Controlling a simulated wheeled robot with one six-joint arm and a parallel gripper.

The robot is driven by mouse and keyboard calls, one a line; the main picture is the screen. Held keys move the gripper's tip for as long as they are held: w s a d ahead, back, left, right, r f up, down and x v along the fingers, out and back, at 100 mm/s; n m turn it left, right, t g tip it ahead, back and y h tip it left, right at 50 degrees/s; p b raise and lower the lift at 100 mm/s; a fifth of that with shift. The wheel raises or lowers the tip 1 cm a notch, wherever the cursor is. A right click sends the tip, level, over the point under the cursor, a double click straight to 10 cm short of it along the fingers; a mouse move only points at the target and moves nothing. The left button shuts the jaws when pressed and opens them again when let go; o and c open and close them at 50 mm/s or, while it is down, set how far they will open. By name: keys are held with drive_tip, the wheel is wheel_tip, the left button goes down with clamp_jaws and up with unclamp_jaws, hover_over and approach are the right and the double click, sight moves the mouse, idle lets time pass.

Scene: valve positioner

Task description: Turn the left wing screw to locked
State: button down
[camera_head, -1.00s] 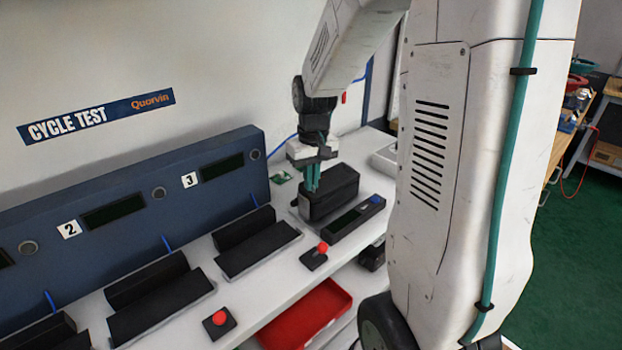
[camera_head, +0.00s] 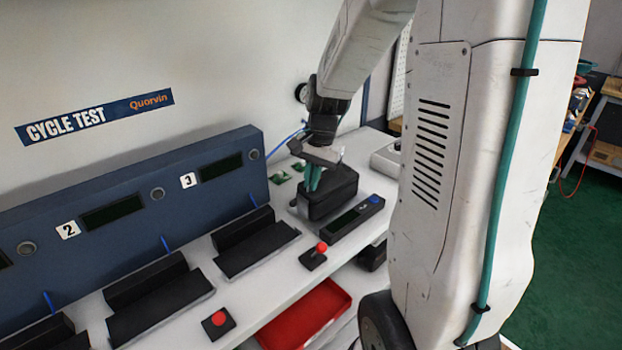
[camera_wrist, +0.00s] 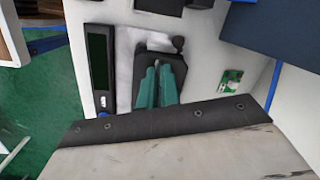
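A black box-shaped device (camera_head: 338,194), which I take to be the valve positioner, sits on the white bench. In the wrist view its dark body (camera_wrist: 150,47) shows beyond my fingers. A small dark knob (camera_wrist: 178,42) stands at its upper right corner in that view; I cannot tell whether it is a wing screw. My gripper (camera_head: 312,186) points down at the device's left part. In the wrist view its two teal fingers (camera_wrist: 158,72) lie close together over the device. What is between the tips is hidden, and neither wing screw can be made out clearly.
A long dark unit with a display and blue button (camera_head: 355,218) lies along the device's front side. A red bin (camera_head: 310,318) is below.

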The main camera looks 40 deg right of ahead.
sight(318, 190)
drive_tip(key=shift+m, duration=2.2)
drive_tip(key=shift+t, duration=0.3)
drive_tip(key=c, duration=1.6)
unclamp_jaws()
wheel_tip(318, 190, up, 8)
drive_tip(key=s+d, duration=0.1)
drive_tip(key=shift+f, duration=0.2)
drive_tip(key=shift+s+d, duration=0.1)
